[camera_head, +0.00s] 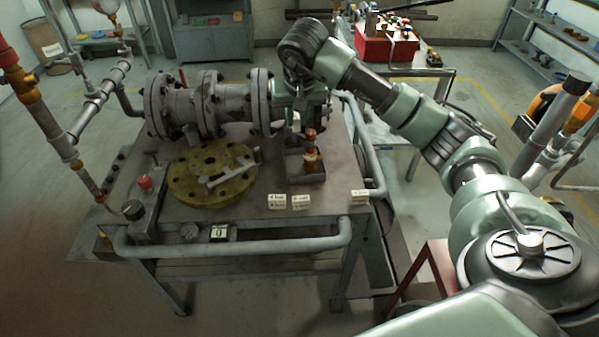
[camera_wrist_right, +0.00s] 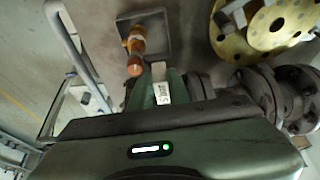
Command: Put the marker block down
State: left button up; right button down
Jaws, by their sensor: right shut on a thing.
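My right gripper (camera_head: 305,118) is above the workbench, beside the right end of the flanged grey pipe and valve assembly (camera_head: 205,105). In the right wrist view the gripper (camera_wrist_right: 160,92) is shut on a small white marker block (camera_wrist_right: 161,83) with dark lettering. My left gripper is not in view.
A dark tray (camera_head: 306,177) with an orange-brown fitting (camera_head: 311,150) is just in front of my right gripper. A yellow flange disc (camera_head: 185,180) with a grey tool on it lies left of the tray. A tubular rail (camera_head: 235,245) runs along the bench front.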

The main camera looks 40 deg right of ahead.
jog(key=p, duration=0.2)
send_over(297, 182)
notch_tip(297, 182, down, 12)
jog(key=f, duration=0.5)
jog(key=shift+w+d+f, duration=0.2)
jog(key=shift+w+f, duration=0.05)
jog(key=shift+w, duration=0.05)
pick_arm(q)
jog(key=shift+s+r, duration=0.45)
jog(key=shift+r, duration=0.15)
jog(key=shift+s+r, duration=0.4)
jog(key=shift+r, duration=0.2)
pick_arm(e)
jog(key=shift+f, duration=0.2)
jog(key=c, duration=1.3)
grip_release()
jog(key=shift+c, duration=0.2)
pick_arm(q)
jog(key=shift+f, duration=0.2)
